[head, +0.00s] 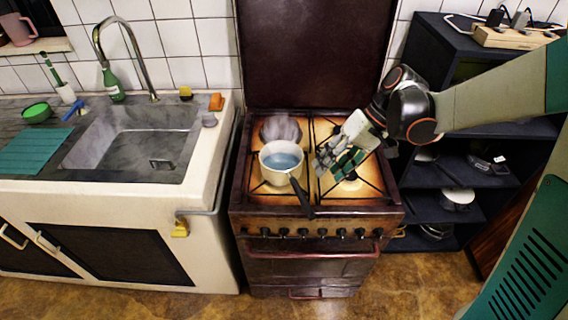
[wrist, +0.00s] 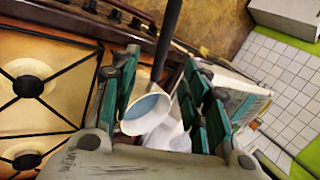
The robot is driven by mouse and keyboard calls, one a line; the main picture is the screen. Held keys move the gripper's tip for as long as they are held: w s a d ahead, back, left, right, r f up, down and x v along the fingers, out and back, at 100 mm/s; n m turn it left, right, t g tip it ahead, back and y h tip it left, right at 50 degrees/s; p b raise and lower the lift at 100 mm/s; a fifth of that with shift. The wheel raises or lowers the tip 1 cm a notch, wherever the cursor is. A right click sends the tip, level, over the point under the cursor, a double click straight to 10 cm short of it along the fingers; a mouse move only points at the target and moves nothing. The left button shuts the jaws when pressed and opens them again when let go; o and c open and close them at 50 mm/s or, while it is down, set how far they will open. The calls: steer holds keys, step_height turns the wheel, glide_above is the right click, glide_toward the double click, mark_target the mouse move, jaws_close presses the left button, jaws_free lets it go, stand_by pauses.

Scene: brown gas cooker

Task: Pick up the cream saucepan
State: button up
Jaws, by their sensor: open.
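The cream saucepan (head: 268,168) stands upright on the left part of the brown cooker (head: 245,205), pale blue inside. Its dark handle (head: 303,201) points to the front and slightly right. My gripper (head: 330,167) is over the cooker, just right of the saucepan. It is open, with nothing held. In the wrist view, the saucepan (wrist: 148,115) shows between the two fingers of my gripper (wrist: 162,65). The handle (wrist: 169,35) runs up the picture between and beyond the fingertips. I see no contact between the fingers and the saucepan.
A blurred grey round thing (head: 281,128) is on the back left burner. The raised dark cooker lid (head: 315,50) stands behind. The sink (head: 130,135) is to the left, and a dark shelf unit (head: 490,130) is to the right. The front right burner (head: 350,180) is bare.

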mark_target(304, 194)
steer(key=shift+b+x, duration=2.15)
steer(key=shift+x, duration=4.15)
steer(key=shift+a+r, duration=0.15)
steer(key=shift+r, duration=0.05)
jaws_close()
